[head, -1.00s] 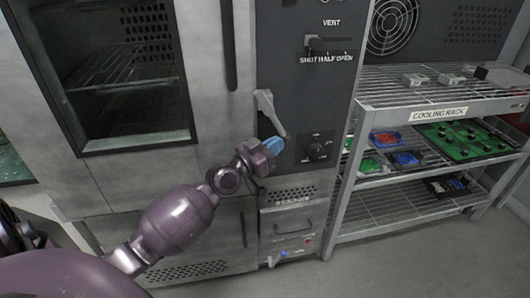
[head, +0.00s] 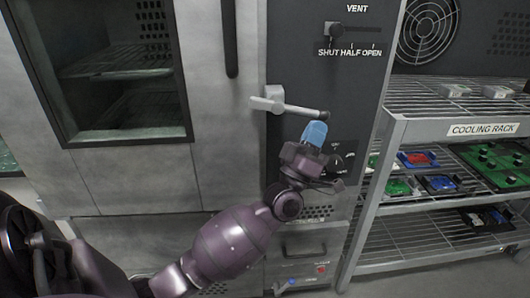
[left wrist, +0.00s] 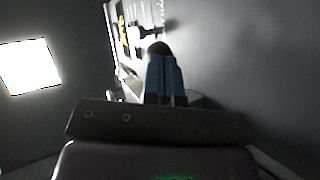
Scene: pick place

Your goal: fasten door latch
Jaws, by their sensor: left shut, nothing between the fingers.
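The door latch (head: 292,106) is a light grey lever on the dark panel right of the oven door (head: 135,170). It lies almost level, its dark-tipped end to the right and slightly lower. My left gripper (head: 314,133) has blue fingers, shut and empty, just under the lever's right end. Whether they touch it I cannot tell. In the left wrist view the shut fingers (left wrist: 165,75) point at a dark rounded tip, probably the lever's end (left wrist: 158,47). My right gripper is not in view.
A vent slider (head: 336,31) sits above the latch. A dial (head: 336,162) is beside my left gripper, partly hidden by it. A cooling rack (head: 480,129) with trays and small parts stands to the right. Below is a lower panel with a handle (head: 304,250).

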